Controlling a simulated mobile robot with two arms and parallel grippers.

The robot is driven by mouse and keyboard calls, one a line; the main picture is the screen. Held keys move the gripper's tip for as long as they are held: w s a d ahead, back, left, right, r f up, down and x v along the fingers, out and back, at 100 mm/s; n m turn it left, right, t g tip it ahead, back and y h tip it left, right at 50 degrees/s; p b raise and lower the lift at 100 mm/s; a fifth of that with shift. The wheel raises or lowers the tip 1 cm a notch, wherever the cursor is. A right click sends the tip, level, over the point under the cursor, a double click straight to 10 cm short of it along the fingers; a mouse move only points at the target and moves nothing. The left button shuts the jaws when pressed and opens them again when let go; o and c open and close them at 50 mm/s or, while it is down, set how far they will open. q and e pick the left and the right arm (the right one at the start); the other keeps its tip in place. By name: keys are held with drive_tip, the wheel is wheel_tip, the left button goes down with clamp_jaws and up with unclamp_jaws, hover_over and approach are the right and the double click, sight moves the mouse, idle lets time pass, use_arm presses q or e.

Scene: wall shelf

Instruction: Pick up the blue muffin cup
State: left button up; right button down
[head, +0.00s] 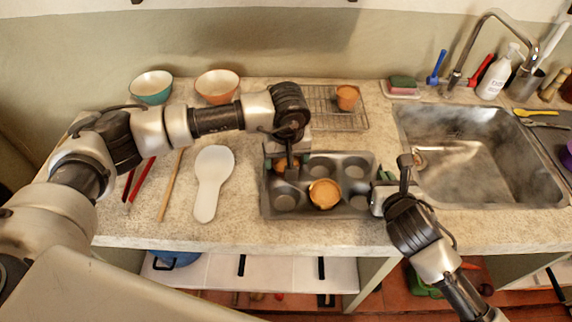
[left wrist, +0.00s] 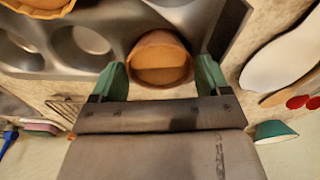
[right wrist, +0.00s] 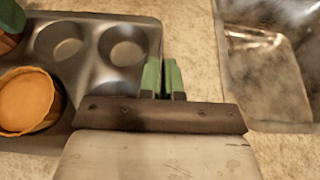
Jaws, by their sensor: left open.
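No blue muffin cup shows in any view. A small orange-brown cup (head: 281,164) sits in the back left compartment of the metal muffin tin (head: 265,206). In the left wrist view this cup (left wrist: 160,55) lies between the green fingers of my left gripper (left wrist: 161,80), which is open with a gap on each side. A larger orange fluted cup (head: 325,194) sits in the front middle compartment; it also shows in the right wrist view (right wrist: 28,102). My right gripper (right wrist: 163,78) is empty by the tin's right edge, its fingers together. Another orange cup (head: 347,97) stands on the wire rack.
The wire rack (head: 325,120) lies behind the tin. A sink (head: 480,160) with a faucet is at the right. A white spoon rest (head: 212,180) and several utensils lie left of the tin. A teal bowl (head: 151,87) and an orange bowl (head: 217,85) stand at the back.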

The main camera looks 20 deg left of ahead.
sight(286, 161)
use_arm(q)
drive_tip(key=shift+c, duration=0.4)
drive_tip(key=c, duration=0.5)
drive_tip(key=shift+o, duration=0.2)
wheel_tip(286, 161, up, 10)
use_arm(e)
drive_tip(key=c, duration=1.2)
unclamp_jaws()
drive_tip(key=shift+c, duration=0.2)
drive_tip(key=v, duration=1.2)
